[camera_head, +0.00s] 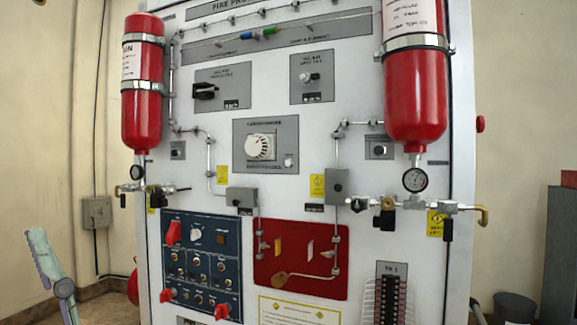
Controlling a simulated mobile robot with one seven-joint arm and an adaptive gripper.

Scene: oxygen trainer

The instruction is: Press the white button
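A small round white button (289,162) sits on the grey plate in the middle of the upright white panel, just right of a large white dial (261,147). I cannot tell from the picture which white control the task names. The rest of the gripper is out of frame.
Two red cylinders, left (142,92) and right (415,88), stand out from the panel with gauges and valves below. A red plate (300,258) with fittings is at lower middle. A dark cabinet (560,250) stands at right. The panel's middle front looks clear.

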